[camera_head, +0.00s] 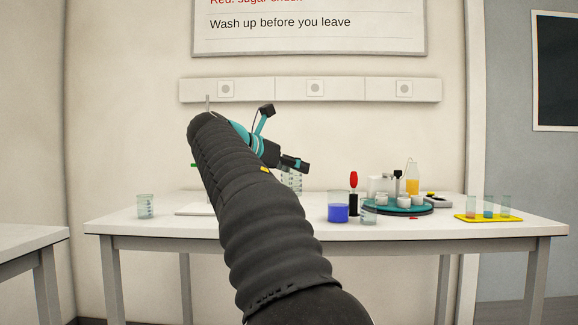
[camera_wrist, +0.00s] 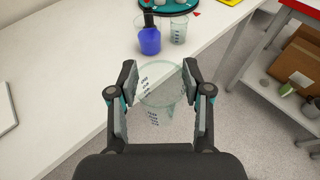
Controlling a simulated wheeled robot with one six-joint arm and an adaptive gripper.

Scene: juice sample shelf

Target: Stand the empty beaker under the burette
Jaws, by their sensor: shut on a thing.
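My gripper (camera_head: 293,163) is shut on a clear, empty-looking beaker with dark markings, which also shows between the fingers in the wrist view (camera_wrist: 160,92). In the head view the beaker (camera_head: 292,183) hangs below the fingers, partly hidden by my arm. The wrist view shows it above the table's front edge, with floor below. Of the burette, a thin upright tube top (camera_head: 207,104) shows above my arm; the rest is hidden. A flat white base (camera_head: 190,210) on the table, left of my arm, appears to be its stand; its edge shows in the wrist view (camera_wrist: 5,110).
A beaker of blue liquid (camera_head: 338,213), a small clear beaker (camera_head: 369,217) and a teal round tray (camera_head: 425,210) stand right of my arm. A yellow tray (camera_head: 480,218) is farther right. Another clear beaker (camera_head: 145,207) stands at the left. The white tabletop (camera_wrist: 75,70) between base and blue beaker is clear.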

